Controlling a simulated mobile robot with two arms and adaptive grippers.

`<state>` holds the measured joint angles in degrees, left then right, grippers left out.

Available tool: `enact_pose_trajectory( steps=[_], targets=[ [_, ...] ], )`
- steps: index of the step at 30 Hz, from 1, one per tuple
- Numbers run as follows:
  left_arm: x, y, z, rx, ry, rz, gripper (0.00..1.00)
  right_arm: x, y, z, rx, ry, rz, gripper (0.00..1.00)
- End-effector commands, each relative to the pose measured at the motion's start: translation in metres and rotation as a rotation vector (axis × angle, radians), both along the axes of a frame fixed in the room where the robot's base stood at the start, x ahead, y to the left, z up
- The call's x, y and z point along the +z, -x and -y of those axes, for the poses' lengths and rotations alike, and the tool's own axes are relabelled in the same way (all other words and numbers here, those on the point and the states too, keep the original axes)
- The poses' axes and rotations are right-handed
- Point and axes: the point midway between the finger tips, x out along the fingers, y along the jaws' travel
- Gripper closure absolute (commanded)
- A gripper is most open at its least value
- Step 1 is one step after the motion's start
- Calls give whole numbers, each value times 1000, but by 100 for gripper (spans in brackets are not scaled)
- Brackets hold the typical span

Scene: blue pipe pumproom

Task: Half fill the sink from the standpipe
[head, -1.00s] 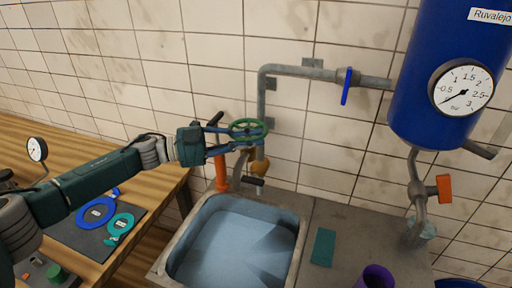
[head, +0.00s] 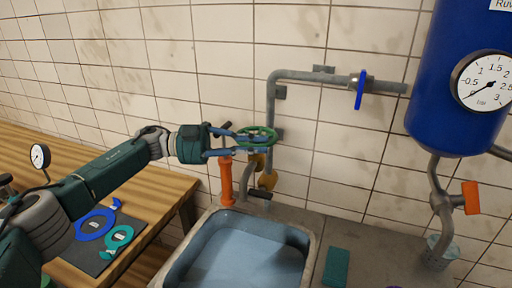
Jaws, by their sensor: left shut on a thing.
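The green handwheel (head: 259,135) sits on the grey standpipe (head: 271,110) against the tiled wall. My left gripper (head: 240,143) comes in from the left and is shut on the wheel's rim. A yellow-brown fitting (head: 268,180) is on the pipe below the wheel. A spout with a dark lever (head: 260,194) is over the sink's back edge. The sink (head: 310,262) is a grey basin below with a pale blue inside that looks like water; I cannot tell its level or whether a stream runs. My right gripper is out of view.
An orange post (head: 226,182) stands just below my left gripper. A blue-handled valve (head: 361,90) is on the upper pipe. A blue tank (head: 445,120) with a gauge (head: 484,80) hangs right. A teal sponge (head: 336,266) lies right of the sink. A wooden bench (head: 165,190) is left.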

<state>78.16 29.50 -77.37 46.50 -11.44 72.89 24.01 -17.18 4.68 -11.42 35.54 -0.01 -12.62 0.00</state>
Motion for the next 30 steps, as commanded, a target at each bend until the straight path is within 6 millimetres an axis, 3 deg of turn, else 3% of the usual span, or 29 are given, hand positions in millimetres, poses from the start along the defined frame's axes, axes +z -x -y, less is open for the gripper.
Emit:
enact_pose_trajectory(
  steps=[1, 2, 4, 16, 30],
  targets=[
    [4, 1, 1, -3, 7, 3, 100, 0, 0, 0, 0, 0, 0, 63],
    [4, 1, 1, -3, 7, 3, 80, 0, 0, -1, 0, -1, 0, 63],
    [4, 1, 1, -2, 7, 3, 69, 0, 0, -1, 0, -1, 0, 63],
    [1, -1, -8, 2, 2, 1, 69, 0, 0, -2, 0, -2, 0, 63],
    [2, 2, -98, 2, 4, 2, 69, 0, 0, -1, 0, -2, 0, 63]
  ],
)
